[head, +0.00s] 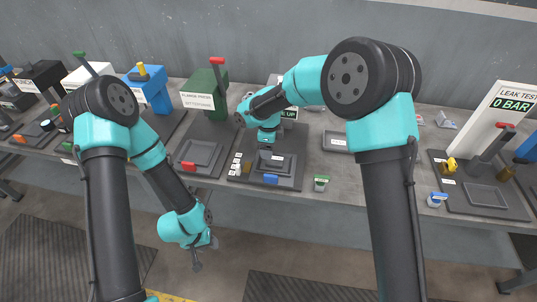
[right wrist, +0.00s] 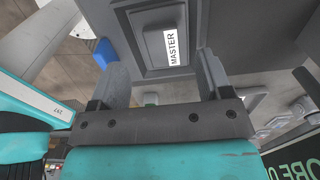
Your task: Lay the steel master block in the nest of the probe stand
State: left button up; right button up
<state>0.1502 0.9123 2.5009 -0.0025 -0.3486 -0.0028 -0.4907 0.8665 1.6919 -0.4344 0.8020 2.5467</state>
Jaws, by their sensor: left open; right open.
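The steel master block (right wrist: 152,42), grey with a white MASTER label, lies in a square recessed nest (right wrist: 185,70) in the right wrist view. In the head view the nest plate (head: 286,180) of the probe stand is below my right gripper (head: 267,147), which partly hides the block. The right gripper (right wrist: 163,72) is open. Its two fingers stand apart, near the nest's edge, with the block ahead between them and not gripped. My left gripper (head: 202,252) hangs low in front of the bench, away from the block, and is open.
A blue part (head: 271,179) sits on the front of the stand. To its left is a station with a tray (head: 203,155) and red handle. A small green-topped block (head: 321,184) stands near the bench's front edge.

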notch_tip(320, 180, up, 6)
jog(key=shift+f, duration=0.1)
dwell(0.7)
